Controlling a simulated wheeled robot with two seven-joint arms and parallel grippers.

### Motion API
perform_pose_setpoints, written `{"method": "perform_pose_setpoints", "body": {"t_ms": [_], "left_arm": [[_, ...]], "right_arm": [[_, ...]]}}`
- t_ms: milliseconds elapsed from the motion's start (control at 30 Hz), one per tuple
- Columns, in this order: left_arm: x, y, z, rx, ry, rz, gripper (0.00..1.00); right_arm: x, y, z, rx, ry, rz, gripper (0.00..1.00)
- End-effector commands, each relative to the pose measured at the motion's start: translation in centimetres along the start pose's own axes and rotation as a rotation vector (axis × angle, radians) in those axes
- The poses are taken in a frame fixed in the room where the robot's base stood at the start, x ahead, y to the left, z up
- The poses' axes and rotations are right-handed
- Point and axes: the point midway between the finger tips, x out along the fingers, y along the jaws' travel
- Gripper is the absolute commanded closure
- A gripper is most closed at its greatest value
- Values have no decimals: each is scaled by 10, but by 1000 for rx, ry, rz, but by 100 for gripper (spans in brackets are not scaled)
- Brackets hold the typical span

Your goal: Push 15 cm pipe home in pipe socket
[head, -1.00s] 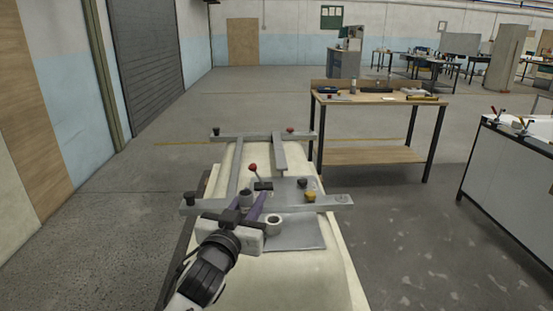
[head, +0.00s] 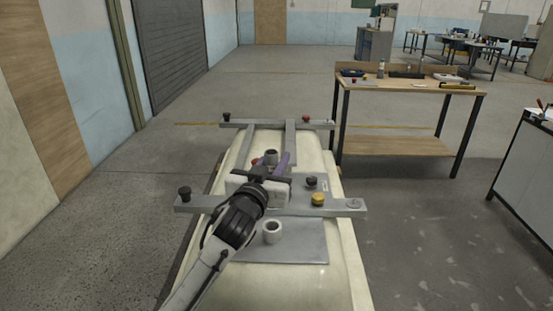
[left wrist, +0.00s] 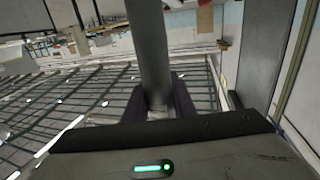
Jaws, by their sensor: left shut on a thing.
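My left gripper (head: 274,168) is shut on a grey pipe (head: 271,157), whose open round top end shows between the purple fingers. In the left wrist view the pipe (left wrist: 152,50) runs between the two dark fingers (left wrist: 158,98) and out of the top of the picture. A short, pale round socket with a dark bore (head: 272,232) stands on the grey plate (head: 290,250), nearer than the gripper. The pipe is apart from this socket in the picture. The pipe's lower end is hidden behind my gripper. My right gripper is not in view.
A grey clamp frame (head: 336,207) lies across the cream bathtub shell (head: 345,260). Black and yellow knobs (head: 318,198) stand on its right, with a partly hidden red knob (head: 257,162) beside the gripper. A wooden workbench (head: 410,88) stands behind to the right.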

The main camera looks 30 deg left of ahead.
Motion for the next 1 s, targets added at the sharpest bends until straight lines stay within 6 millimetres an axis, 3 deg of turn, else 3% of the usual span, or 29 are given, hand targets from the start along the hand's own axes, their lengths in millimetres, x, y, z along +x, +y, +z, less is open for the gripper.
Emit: {"method": "perform_pose_setpoints", "body": {"t_ms": [67, 600, 1000], "left_arm": [[-2, 0, -3, -2, -1, -2, 99], [-1, 0, 50, 0, 0, -1, 99], [-1, 0, 57, 1, 1, -1, 99]], "right_arm": [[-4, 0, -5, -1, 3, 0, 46], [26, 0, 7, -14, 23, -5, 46], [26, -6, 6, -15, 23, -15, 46]]}}
